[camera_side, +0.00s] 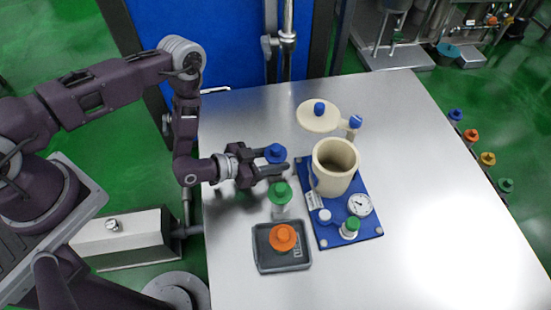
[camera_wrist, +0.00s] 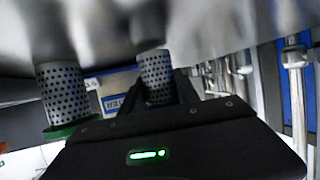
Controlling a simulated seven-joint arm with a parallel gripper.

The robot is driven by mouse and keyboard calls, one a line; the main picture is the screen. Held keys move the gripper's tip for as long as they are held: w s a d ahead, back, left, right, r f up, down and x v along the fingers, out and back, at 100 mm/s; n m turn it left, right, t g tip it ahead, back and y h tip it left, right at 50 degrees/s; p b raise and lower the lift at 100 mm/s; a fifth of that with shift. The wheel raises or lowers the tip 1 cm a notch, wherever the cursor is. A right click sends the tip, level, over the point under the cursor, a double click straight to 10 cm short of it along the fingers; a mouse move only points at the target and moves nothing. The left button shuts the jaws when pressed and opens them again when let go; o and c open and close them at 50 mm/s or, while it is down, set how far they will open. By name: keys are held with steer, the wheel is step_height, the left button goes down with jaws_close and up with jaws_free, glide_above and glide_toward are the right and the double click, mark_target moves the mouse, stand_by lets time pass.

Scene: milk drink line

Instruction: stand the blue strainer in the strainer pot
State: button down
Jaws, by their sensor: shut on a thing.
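The blue strainer (camera_side: 275,152) has a blue cap and is between the fingers of my gripper (camera_side: 272,171), which is shut on it. In the wrist view its perforated metal body (camera_wrist: 155,75) shows between the fingers (camera_wrist: 160,95). I cannot tell whether its lower end touches the table. The cream pot (camera_side: 322,178), which looks like the strainer pot, stands open on a blue board (camera_side: 370,237), to the right of my gripper. Its inside bottom is hidden.
A green strainer (camera_side: 280,192) stands close in front of my gripper; its perforated body shows in the wrist view (camera_wrist: 62,92). A dial (camera_side: 360,204) is on the board. The table's right side is clear.

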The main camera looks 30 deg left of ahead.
steer(key=shift+f, duration=0.2)
steer(key=c, duration=0.9)
jaws_free()
steer(key=shift+o, duration=0.4)
steer(key=v, duration=0.7)
steer(key=shift+a, duration=0.15)
